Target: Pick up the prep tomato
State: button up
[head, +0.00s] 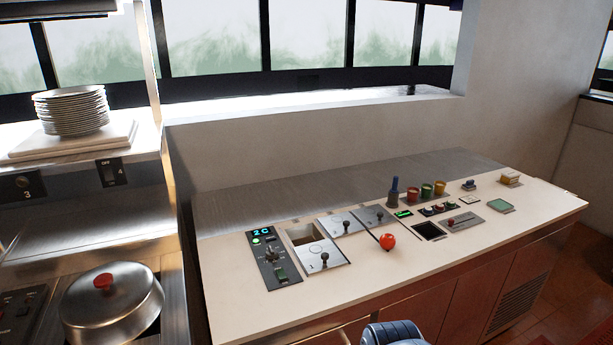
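A round red thing that looks like the prep tomato (388,242) sits on the pale countertop (340,285), right of the middle in the head view. It is near the front half of the counter, just right of the metal lids. A thin dark line runs up to its left side; I cannot tell what it is. Nothing holds the tomato.
Left of the tomato are a control panel (270,260), an open well and metal lids with dark knobs. Behind it stand a blue bottle-like item (394,190) and several coloured cups. A domed pot lid (112,300) and stacked plates (72,111) are at left. Counter in front is clear.

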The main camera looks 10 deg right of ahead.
aim_at(387, 240)
jog(key=i+l+z, duration=0.1)
jog(key=i+z, duration=0.65)
jog(key=z, duration=0.25)
jog(key=i+j+z, duration=0.2)
jog(key=i+z, duration=0.3)
jog(key=k, duration=0.1)
